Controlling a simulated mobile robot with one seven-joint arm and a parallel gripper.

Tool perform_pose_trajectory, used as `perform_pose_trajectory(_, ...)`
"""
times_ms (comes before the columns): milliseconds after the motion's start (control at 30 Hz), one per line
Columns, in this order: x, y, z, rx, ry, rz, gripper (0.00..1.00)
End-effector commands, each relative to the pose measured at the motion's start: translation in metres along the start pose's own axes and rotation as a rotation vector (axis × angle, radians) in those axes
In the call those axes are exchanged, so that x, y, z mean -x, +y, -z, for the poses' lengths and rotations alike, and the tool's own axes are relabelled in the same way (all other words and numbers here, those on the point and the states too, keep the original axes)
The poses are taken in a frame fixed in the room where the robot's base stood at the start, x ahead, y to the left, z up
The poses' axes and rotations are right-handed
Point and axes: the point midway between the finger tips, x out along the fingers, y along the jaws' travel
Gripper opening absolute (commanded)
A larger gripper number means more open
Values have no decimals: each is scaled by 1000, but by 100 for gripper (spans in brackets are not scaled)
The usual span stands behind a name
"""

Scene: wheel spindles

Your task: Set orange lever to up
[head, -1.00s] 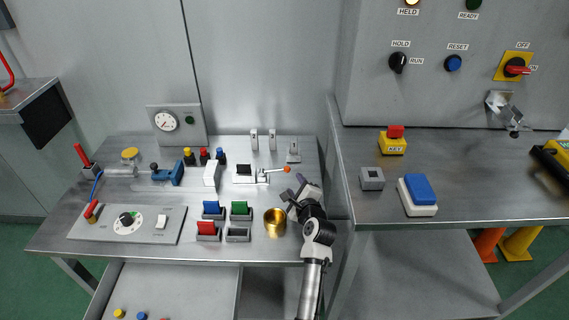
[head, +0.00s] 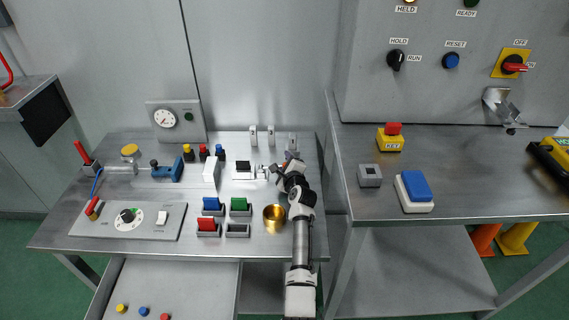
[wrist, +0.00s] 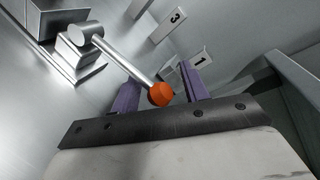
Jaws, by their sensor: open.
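The lever has a silver rod and an orange knob (wrist: 160,94). In the wrist view, the rod runs from a pivot on a silver block at the upper left down to the knob. In the head view, its white base plate (head: 240,174) with a black block is on the left bench, and my gripper hides the knob. My gripper (head: 280,168) is at the knob end of the lever. Its purple fingers (wrist: 160,88) are open, with the knob between them near the palm. I cannot tell whether either finger touches it.
Labelled white switches (head: 262,136) stand behind the lever. A brass cup (head: 274,218) and several coloured rockers (head: 239,206) are in front. A white block (head: 211,174) stands to the left. The right bench (head: 460,190) and its cabinet are close on the right.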

Motion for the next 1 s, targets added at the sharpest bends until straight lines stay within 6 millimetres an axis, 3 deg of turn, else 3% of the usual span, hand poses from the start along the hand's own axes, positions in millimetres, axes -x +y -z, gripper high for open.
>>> perform_pose_trajectory(200, 0, 0, 0, 0, 0, 0, 42)
perform_pose_trajectory(533, 0, 0, 0, 0, 0, 0, 0)
perform_pose_trajectory(1000, -4, -6, 1, 22, 5, 0, 0)
